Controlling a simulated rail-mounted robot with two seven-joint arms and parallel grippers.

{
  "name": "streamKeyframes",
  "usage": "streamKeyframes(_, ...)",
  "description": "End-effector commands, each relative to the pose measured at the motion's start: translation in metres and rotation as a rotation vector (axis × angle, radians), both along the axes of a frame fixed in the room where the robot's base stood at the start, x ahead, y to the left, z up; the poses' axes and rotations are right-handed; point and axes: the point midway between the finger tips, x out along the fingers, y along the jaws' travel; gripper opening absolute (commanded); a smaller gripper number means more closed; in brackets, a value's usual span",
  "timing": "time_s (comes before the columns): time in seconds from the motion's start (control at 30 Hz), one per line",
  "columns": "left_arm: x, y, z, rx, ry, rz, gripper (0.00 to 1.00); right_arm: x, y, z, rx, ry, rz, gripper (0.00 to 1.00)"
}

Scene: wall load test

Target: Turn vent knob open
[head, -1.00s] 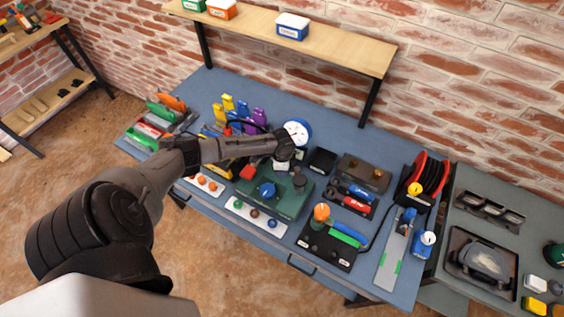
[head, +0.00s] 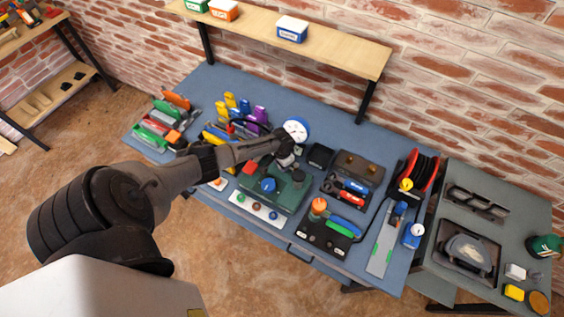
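A green pump-like unit (head: 289,200) sits on the blue workbench in the head view. It has a blue knob (head: 268,185) on its top left, a dark grey round part (head: 298,177) on its right and a red part (head: 249,168) at its back left. No label shows which knob is the vent knob. A round white-faced gauge with a blue rim (head: 296,130) stands behind the unit. My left arm reaches in from the left, and its gripper (head: 287,161) is over the unit's back edge, just in front of the gauge. Its fingers are too small to read. My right gripper is not in view.
A white strip with several small knobs (head: 238,198) lies in front of the unit. A black tray with an orange-topped tool (head: 318,207) and a cable reel (head: 418,178) are to the right. Colored clamps (head: 245,108) stand behind my arm. A wooden shelf (head: 345,54) hangs above.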

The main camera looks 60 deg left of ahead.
Motion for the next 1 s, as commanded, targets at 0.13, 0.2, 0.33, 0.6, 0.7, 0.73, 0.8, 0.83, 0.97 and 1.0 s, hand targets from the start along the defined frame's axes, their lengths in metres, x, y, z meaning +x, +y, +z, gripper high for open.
streamKeyframes(0.13, 0.0007, -0.0008, 0.0011, -0.002, 0.000, 0.027, 0.14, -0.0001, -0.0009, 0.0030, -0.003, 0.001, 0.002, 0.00)
streamKeyframes(0.2, 0.0007, -0.0007, 0.0009, -0.002, 0.000, 0.034, 0.14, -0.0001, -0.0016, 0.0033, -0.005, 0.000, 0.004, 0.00)
streamKeyframes(0.33, 0.0006, -0.0006, 0.0006, -0.002, 0.000, 0.040, 0.14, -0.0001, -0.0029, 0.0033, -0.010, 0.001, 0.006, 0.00)
streamKeyframes(0.6, 0.0006, -0.0005, 0.0005, -0.002, -0.001, 0.040, 0.14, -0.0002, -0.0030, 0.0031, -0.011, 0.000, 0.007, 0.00)
streamKeyframes(0.7, 0.0006, -0.0004, 0.0005, -0.001, -0.001, 0.039, 0.45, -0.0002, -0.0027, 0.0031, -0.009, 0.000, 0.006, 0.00)
streamKeyframes(0.73, 0.0006, -0.0004, 0.0004, -0.001, -0.001, 0.039, 0.47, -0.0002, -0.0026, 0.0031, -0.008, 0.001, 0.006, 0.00)
streamKeyframes(0.8, 0.0004, -0.0003, 0.0004, -0.001, -0.001, 0.039, 0.54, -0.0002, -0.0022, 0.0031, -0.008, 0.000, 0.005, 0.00)
streamKeyframes(0.83, 0.0004, -0.0003, 0.0003, -0.001, -0.001, 0.039, 0.57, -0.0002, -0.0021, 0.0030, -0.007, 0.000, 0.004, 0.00)
streamKeyframes(0.97, 0.0003, -0.0002, 0.0002, -0.001, -0.001, 0.038, 0.63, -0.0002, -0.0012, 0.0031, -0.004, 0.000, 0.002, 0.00)
streamKeyframes(1.0, 0.0002, -0.0002, 0.0002, -0.001, 0.000, 0.038, 0.63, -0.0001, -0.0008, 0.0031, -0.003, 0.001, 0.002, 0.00)
